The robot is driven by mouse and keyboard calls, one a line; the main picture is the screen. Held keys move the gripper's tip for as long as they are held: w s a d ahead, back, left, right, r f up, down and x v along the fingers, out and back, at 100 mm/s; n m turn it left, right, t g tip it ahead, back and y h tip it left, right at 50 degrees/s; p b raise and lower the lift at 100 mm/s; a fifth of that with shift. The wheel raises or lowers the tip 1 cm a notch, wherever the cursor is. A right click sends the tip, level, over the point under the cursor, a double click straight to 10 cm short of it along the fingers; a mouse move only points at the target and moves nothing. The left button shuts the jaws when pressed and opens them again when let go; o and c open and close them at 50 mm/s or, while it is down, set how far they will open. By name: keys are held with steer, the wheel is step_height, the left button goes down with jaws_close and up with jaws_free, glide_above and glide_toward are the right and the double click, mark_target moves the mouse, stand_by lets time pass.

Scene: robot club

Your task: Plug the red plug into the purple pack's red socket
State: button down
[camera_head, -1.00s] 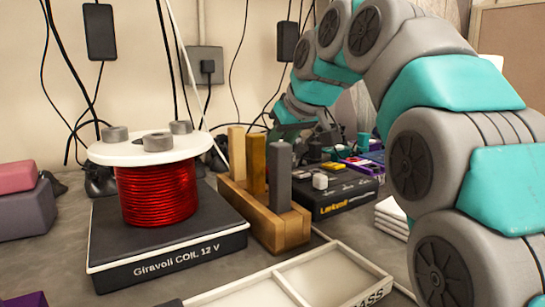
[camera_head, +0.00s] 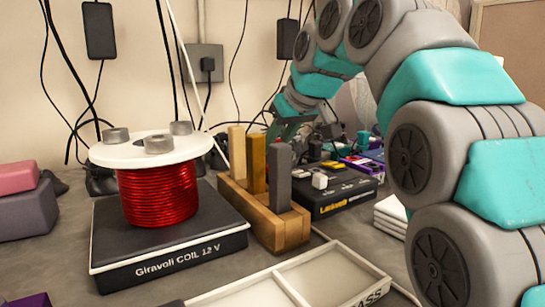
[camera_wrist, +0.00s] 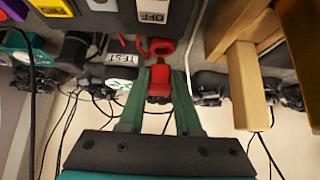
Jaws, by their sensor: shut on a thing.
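My gripper (camera_wrist: 160,72) is shut on the red plug (camera_wrist: 159,88), which sits between the green fingers in the wrist view. A red round part (camera_wrist: 162,46) shows just beyond the fingertips; I cannot tell whether it belongs to the plug. In the head view my gripper (camera_head: 284,130) is behind the wooden block stand, and the plug is hidden there. The purple pack (camera_head: 366,164) lies at the back right, beyond the black pack. Its red socket cannot be made out. The plug is apart from the purple pack.
The wooden stand (camera_head: 262,222) with upright blocks and the black pack (camera_head: 335,203) with a white switch (camera_head: 320,181) stand in front of my gripper. The red coil (camera_head: 158,195) is at left. Cables hang along the wall. A white tray (camera_head: 272,271) lies in front.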

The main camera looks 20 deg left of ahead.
steer(key=shift+r+p, duration=0.65)
steer(key=shift+r, duration=1.1)
steer(key=c, duration=1.1)
jaws_free()
jaws_close()
